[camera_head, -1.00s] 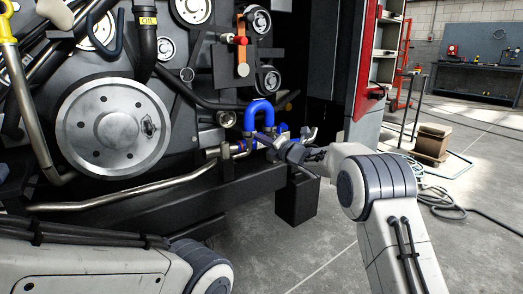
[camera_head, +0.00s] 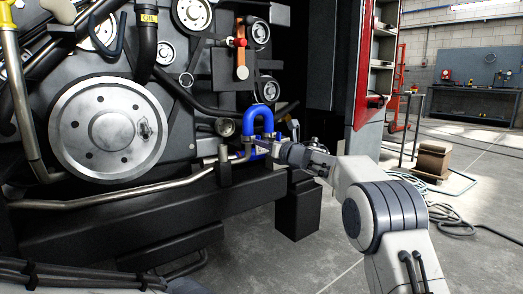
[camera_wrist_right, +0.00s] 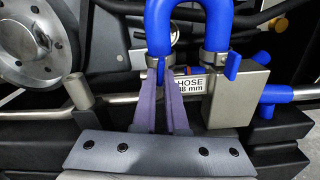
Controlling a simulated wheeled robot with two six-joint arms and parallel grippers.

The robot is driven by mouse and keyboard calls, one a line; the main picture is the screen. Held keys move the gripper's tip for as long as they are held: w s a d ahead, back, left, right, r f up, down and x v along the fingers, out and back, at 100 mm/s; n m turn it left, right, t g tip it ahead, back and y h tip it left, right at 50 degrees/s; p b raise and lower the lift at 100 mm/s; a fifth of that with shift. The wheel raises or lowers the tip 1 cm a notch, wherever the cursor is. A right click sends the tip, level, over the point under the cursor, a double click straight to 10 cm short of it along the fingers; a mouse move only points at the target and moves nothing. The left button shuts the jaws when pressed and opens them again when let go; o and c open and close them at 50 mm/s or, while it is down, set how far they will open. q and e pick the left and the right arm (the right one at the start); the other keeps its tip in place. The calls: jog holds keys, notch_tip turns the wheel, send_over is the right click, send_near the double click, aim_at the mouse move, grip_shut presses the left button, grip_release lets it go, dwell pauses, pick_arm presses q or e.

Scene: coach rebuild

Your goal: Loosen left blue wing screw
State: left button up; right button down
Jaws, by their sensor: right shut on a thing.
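The blue U-shaped hose (camera_head: 258,112) stands on the engine's front, right of the big grey pulley. In the right wrist view its left leg (camera_wrist_right: 158,30) ends in a metal clamp. The left blue wing screw (camera_wrist_right: 160,69) sits at the front of this clamp, between my fingertips. My right gripper (camera_wrist_right: 165,78) is shut on it; in the head view the gripper (camera_head: 261,145) reaches in from the right, below the hose, and the screw is hard to make out. The right blue wing screw (camera_wrist_right: 232,66) is on the other clamp, untouched. My left gripper is out of view.
A grey metal block (camera_wrist_right: 240,92) and a blue T-shaped handle (camera_wrist_right: 268,96) stand just right of my fingers. The big pulley (camera_head: 112,132) is at the left. Open floor (camera_head: 330,245) lies at the right.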

jog(key=shift+f+n, duration=0.15)
jog(key=shift+n, duration=0.35)
jog(key=c, duration=1)
grip_release()
jog(key=shift+o, duration=0.2)
jog(key=v, duration=1)
jog(key=shift+s, duration=0.2)
jog(key=shift+d, duration=0.1)
